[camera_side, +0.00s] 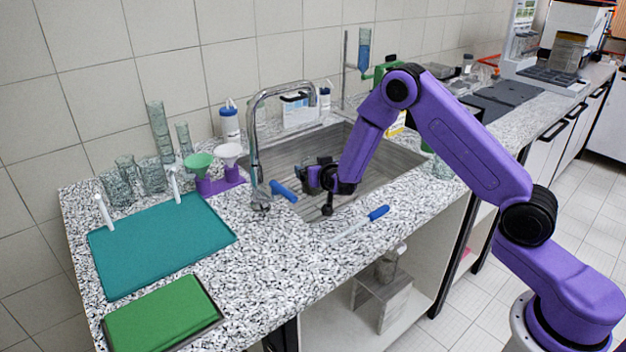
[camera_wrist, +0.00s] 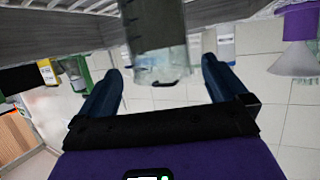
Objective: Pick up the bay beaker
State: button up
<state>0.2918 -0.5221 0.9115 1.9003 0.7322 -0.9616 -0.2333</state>
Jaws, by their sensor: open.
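A clear glass beaker (camera_wrist: 160,62) shows in the wrist view, straight ahead between the fingertips, with a clear gap to each finger. The wrist picture looks upside down, so the beaker's rim is toward the bottom. My gripper (camera_side: 303,176) is over the sink in the side view, pointing left. It is open and empty in the wrist view (camera_wrist: 165,75). In the side view the gripper hides most of that spot, so I cannot make out the beaker there. I cannot tell how far it is from the fingers.
The faucet (camera_side: 258,150) stands close to the left of my gripper. The sink (camera_side: 400,158) lies below. Funnels in a purple rack (camera_side: 222,186), glassware (camera_side: 153,177) and a teal mat (camera_side: 160,245) are farther left. A blue-handled tool (camera_side: 376,213) lies on the front counter edge.

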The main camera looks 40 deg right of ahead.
aim_at(310, 163)
jog(key=shift+x, duration=2.75)
jog(key=c, duration=1.4)
jog(key=shift+r, duration=0.2)
